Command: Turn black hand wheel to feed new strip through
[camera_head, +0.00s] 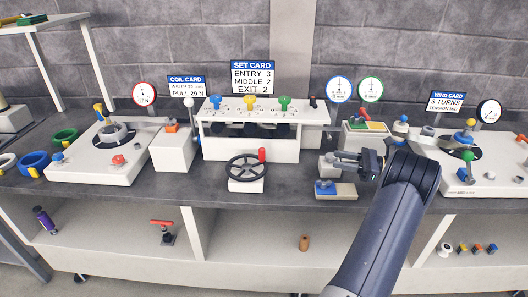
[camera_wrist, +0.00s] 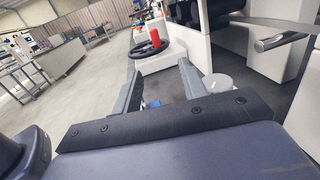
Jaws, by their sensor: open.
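The black hand wheel (camera_head: 246,169) lies nearly flat on a white block in front of the white feed rack (camera_head: 250,147). A red upright handle (camera_head: 262,155) stands on its rim. In the wrist view the black hand wheel (camera_wrist: 151,48) and its red handle (camera_wrist: 155,38) show beyond the fingertips, up and left of centre. My gripper (camera_head: 338,160) is to the right of the wheel, apart from it, with its fingers toward the left. In the wrist view my gripper (camera_wrist: 160,78) is open with nothing between its fingers.
A white box (camera_head: 172,150) stands left of the rack. The bench between wheel and gripper looks clear.

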